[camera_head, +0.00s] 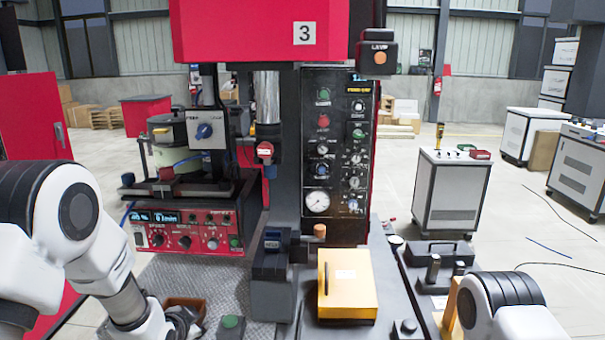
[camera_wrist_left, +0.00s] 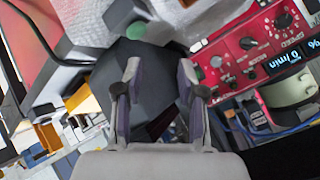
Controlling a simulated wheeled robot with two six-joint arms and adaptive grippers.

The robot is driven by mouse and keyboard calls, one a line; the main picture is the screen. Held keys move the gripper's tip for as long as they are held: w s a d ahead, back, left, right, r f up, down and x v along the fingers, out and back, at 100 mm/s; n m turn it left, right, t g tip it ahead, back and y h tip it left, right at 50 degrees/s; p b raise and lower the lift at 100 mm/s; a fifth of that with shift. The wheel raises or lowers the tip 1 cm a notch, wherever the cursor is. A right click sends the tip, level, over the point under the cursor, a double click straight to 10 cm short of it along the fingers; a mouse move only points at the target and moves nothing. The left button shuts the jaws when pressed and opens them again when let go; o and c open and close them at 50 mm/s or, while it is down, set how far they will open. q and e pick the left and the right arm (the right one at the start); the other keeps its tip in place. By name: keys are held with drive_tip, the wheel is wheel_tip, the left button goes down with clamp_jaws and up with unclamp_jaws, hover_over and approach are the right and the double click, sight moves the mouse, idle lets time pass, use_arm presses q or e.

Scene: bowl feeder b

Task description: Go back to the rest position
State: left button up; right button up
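My left arm comes in from the left, and its gripper (camera_head: 186,322) is low in the head view, partly cut off by the bottom edge. It is beside a small brown bin (camera_head: 188,303), in front of the red control unit (camera_head: 172,240). In the left wrist view the two fingers of my left gripper (camera_wrist_left: 158,78) stand apart with nothing held between them. A dark grey block-like surface (camera_wrist_left: 150,72) lies beyond the fingers. My right arm shows at the lower right of the head view, but its gripper is out of the picture.
The machine's black panel (camera_head: 338,150) with gauge and knobs stands in the middle. A yellow box (camera_head: 347,282) sits in front of it. A green button (camera_head: 231,322) is close to the left gripper. A white cabinet (camera_head: 448,195) stands at right, with open floor around it.

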use_arm(q)
drive_tip(key=s+f+n+g, duration=0.1)
drive_tip(key=s+f+g, duration=0.3)
drive_tip(key=s+f, duration=0.8)
drive_tip(key=s+f+n+g, duration=0.3)
drive_tip(key=s+f+n, duration=0.1)
drive_tip(key=s, duration=0.9)
drive_tip(key=s+f+n+g, duration=0.3)
drive_tip(key=s+f, duration=0.3)
drive_tip(key=s, duration=0.7)
drive_tip(key=shift+s+a+n, duration=0.2)
drive_tip(key=shift+s+n, duration=0.15)
drive_tip(key=shift+n, duration=0.35)
drive_tip(key=shift+f, duration=0.1)
drive_tip(key=shift+w, duration=0.1)
